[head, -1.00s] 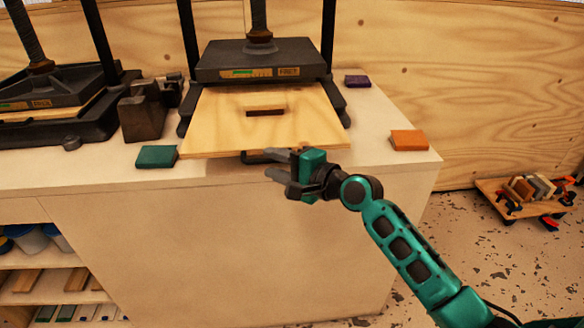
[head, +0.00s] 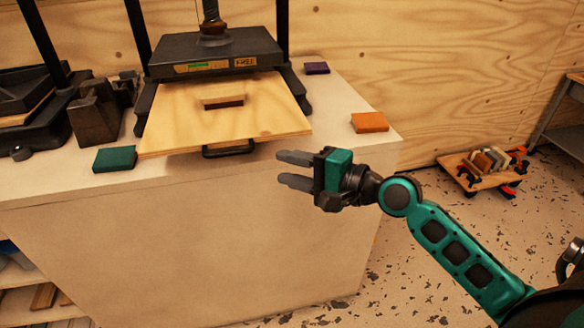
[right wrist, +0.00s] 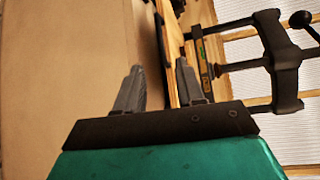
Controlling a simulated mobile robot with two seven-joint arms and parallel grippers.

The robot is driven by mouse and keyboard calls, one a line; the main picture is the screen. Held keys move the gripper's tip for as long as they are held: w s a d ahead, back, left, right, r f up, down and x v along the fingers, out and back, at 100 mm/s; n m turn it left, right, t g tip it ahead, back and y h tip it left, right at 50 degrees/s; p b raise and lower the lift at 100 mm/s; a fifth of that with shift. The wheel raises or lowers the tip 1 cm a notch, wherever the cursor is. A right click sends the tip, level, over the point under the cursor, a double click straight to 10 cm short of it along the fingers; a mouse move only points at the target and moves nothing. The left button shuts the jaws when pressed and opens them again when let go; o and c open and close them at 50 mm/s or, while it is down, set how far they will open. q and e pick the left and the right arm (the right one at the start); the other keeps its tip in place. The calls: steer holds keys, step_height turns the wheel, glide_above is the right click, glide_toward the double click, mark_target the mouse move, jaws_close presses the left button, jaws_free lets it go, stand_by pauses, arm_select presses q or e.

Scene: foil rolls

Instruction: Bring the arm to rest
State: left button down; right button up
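My right gripper (head: 294,171) is in front of the white counter, to the right of the press board's handle and apart from it. Its two grey fingers point left with a gap between them, and nothing is held. In the right wrist view the fingers (right wrist: 158,90) also stand apart with nothing between them. My right arm (head: 440,238) comes in from the lower right, bent at the wrist. My left gripper does not show in either view.
A press (head: 215,52) with a wooden board (head: 180,120) and a dark handle (head: 228,150) stands on the counter (head: 345,125). Teal (head: 115,158), orange (head: 370,122) and purple (head: 316,68) blocks lie around it. A loaded dolly (head: 468,178) stands on the floor at right.

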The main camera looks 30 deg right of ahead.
stand_by(0.3)
steer(key=s+a+f+n+g+h, duration=0.1)
steer(key=s+f+n, duration=0.3)
steer(key=f, duration=0.4)
steer(key=s+a+f+n+g+h, duration=0.1)
steer(key=s+a+f+n+h, duration=0.2)
steer(key=s+f+n, duration=0.2)
steer(key=s+a+f+n+g+h, duration=0.1)
steer(key=s+f+n, duration=0.4)
steer(key=f, duration=0.7)
steer(key=shift+s+a+n+h, duration=0.25)
steer(key=shift+a+n+h, duration=0.45)
steer(key=shift+n, duration=0.5)
